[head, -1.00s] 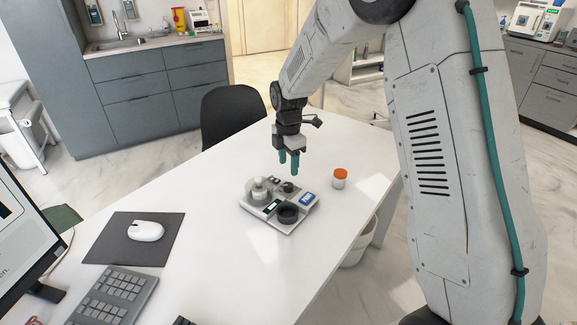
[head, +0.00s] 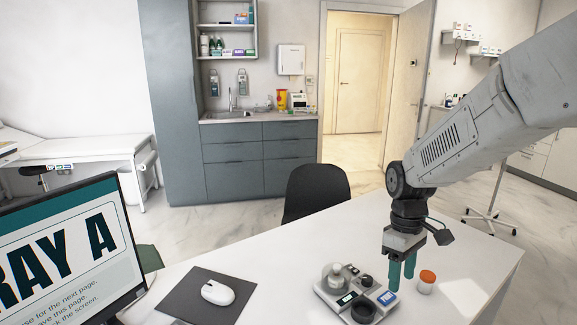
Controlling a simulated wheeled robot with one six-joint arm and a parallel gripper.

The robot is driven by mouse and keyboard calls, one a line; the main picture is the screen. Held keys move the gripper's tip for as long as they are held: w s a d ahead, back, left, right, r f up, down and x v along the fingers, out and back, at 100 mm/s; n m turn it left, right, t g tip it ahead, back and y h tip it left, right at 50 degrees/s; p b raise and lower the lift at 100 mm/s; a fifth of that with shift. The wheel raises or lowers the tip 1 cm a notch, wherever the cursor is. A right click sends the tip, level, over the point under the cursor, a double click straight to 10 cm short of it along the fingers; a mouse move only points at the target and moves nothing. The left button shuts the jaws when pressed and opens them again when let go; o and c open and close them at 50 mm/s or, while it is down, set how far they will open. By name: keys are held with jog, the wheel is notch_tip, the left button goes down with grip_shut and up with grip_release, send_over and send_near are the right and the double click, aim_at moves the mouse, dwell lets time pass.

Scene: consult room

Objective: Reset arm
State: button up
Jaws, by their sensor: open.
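My gripper (head: 402,272) hangs from the arm at the right of the head view, fingers pointing down. Its two teal fingers are apart, with nothing seen between them. They are over the white desk (head: 465,265), in front of or beside the right edge of a grey tray (head: 330,298). The tray holds a pale round piece (head: 335,277), a dark ring-shaped cup (head: 363,311), a small dark knob (head: 366,281) and small display-like labels. A small jar with an orange lid (head: 427,277) stands just right of the fingers. Whether the fingers touch anything cannot be told.
A monitor (head: 70,250) reading "RAY A" stands at the left. A white mouse (head: 217,293) lies on a dark pad (head: 180,295). A black chair (head: 316,190) is behind the desk. Grey cabinets with a sink (head: 236,115) and an open doorway (head: 357,90) are at the back.

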jog(key=s+d+r+m+t, duration=0.1)
jog(key=s+r+m, duration=0.3)
jog(key=s, duration=0.7)
jog(key=s+d+r+m+t, duration=0.1)
jog(key=s+r+m+t, duration=0.1)
jog(key=s+r+m, duration=0.2)
jog(key=s+r, duration=0.3)
jog(key=s, duration=0.5)
jog(key=shift+s+r+t, duration=0.25)
jog(key=shift+r+t, duration=0.05)
jog(key=shift+r, duration=0.05)
